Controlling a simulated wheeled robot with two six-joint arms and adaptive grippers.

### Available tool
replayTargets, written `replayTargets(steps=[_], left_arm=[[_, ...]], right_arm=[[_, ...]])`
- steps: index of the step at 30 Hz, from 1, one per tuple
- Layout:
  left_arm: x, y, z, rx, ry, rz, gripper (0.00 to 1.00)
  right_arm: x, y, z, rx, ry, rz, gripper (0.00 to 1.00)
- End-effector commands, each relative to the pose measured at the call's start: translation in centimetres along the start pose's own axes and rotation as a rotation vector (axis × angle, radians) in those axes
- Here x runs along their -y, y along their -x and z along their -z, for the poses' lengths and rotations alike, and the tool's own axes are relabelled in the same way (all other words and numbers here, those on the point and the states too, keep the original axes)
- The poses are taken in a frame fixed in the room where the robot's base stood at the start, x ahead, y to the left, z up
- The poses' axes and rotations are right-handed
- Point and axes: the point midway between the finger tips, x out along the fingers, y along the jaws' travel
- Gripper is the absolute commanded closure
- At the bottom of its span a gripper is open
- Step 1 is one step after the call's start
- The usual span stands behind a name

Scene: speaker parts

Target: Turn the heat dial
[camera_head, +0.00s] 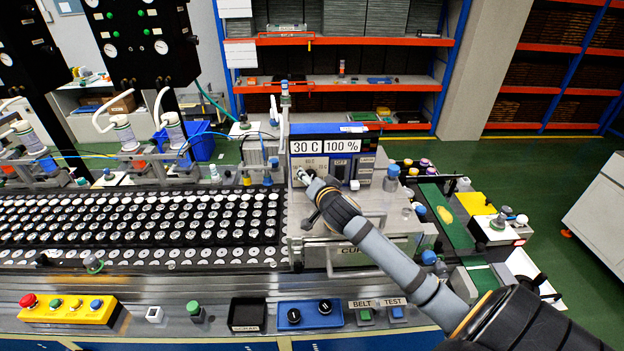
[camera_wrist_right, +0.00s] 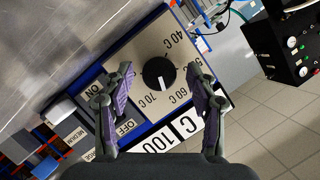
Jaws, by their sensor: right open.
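The heat dial (camera_wrist_right: 158,73) is a round black knob with a white mark, on a pale panel printed 40 C, 60 C and 70 C. In the right wrist view the mark is on the knob's lower side. My right gripper (camera_wrist_right: 160,70) is open, with one finger on each side of the dial and gaps between. In the head view my right gripper (camera_head: 303,180) is at the front left of the control box (camera_head: 362,173) and hides the dial. The display (camera_head: 325,145) reads 30 C and 100 %. My left gripper is out of view.
An ON/OFF switch panel (camera_wrist_right: 126,126) sits beside the dial panel. A conveyor of parts (camera_head: 140,225) lies to the left. A yellow button box (camera_head: 68,310) and a blue two-knob box (camera_head: 309,314) are along the front edge. A green belt (camera_head: 445,220) runs at right.

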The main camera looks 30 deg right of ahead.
Motion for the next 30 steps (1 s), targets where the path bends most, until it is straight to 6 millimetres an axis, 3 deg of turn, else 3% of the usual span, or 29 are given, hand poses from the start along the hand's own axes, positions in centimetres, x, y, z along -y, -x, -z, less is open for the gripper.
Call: replayTargets(steps=[4,15,30], left_arm=[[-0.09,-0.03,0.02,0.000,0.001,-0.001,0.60],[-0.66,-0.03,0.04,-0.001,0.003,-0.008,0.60],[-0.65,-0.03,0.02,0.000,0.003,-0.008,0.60]], right_arm=[[-0.02,0.01,-0.01,0.000,0.000,0.000,0.45],[-0.02,0.04,-0.01,0.000,-0.001,0.000,0.95],[0.20,0.03,-0.02,0.000,0.126,-0.053,0.97]])
